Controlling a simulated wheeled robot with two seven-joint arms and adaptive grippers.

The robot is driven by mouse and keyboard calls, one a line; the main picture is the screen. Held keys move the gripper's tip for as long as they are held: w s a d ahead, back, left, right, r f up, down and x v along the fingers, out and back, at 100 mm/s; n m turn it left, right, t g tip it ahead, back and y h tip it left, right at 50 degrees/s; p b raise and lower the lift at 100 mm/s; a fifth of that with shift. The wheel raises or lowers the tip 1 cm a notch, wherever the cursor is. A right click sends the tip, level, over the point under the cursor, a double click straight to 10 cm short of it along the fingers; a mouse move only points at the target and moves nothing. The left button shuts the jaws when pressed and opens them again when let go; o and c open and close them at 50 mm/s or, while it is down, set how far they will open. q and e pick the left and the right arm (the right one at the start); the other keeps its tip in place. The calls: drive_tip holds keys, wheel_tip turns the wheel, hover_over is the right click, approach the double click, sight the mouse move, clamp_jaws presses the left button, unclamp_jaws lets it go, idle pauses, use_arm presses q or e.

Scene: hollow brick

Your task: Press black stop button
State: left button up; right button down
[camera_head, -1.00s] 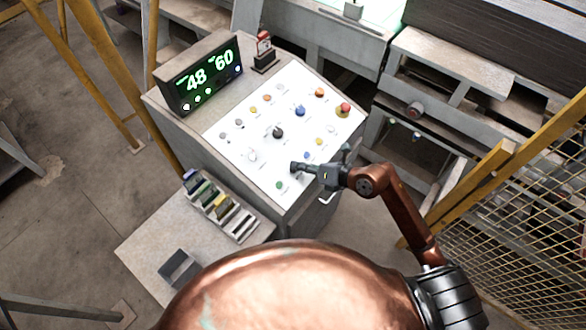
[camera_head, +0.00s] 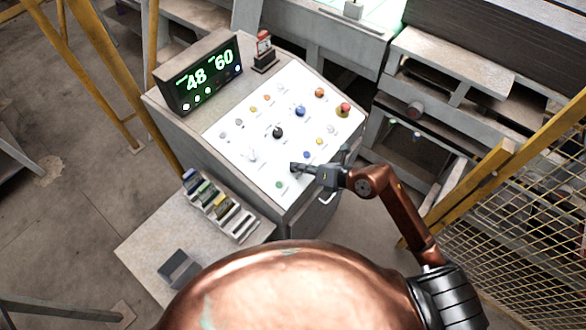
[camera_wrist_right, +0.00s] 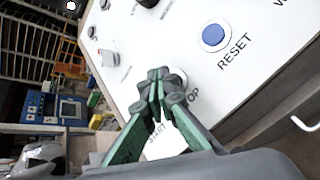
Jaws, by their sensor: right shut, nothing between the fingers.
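My right gripper (camera_head: 296,168) is over the lower right part of the white control panel (camera_head: 240,128). In the right wrist view the gripper (camera_wrist_right: 160,78) is shut and empty, with its green-sided fingers together. Its tips are at the partly printed STOP label (camera_wrist_right: 187,98) and hide most of the button there. A grey edge shows behind the tips; I cannot tell whether they touch it. The START label (camera_wrist_right: 156,140) shows between the fingers. My left gripper is not in view.
A blue RESET button (camera_wrist_right: 214,37) lies right of the fingertips; it also shows in the head view (camera_head: 307,154). A green button (camera_head: 279,184), a black knob (camera_head: 277,132) and a red emergency button (camera_head: 344,109) are on the panel. A yellow mesh fence (camera_head: 510,210) stands right.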

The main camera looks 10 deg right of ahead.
sight(301, 176)
drive_tip(key=shift+a+f, duration=0.1)
drive_tip(key=shift+f, duration=0.3)
idle(0.4)
drive_tip(key=shift+r, duration=0.1)
drive_tip(key=shift+s+r+p, duration=0.15)
drive_tip(key=shift+r+p, duration=0.5)
drive_tip(key=shift+r, duration=0.05)
drive_tip(key=r+p, duration=0.3)
drive_tip(key=s+d+r+p, duration=0.1)
drive_tip(key=shift+d+r, duration=0.1)
drive_tip(key=shift+r, duration=0.3)
idle(0.4)
drive_tip(key=shift+r, duration=0.1)
idle(0.4)
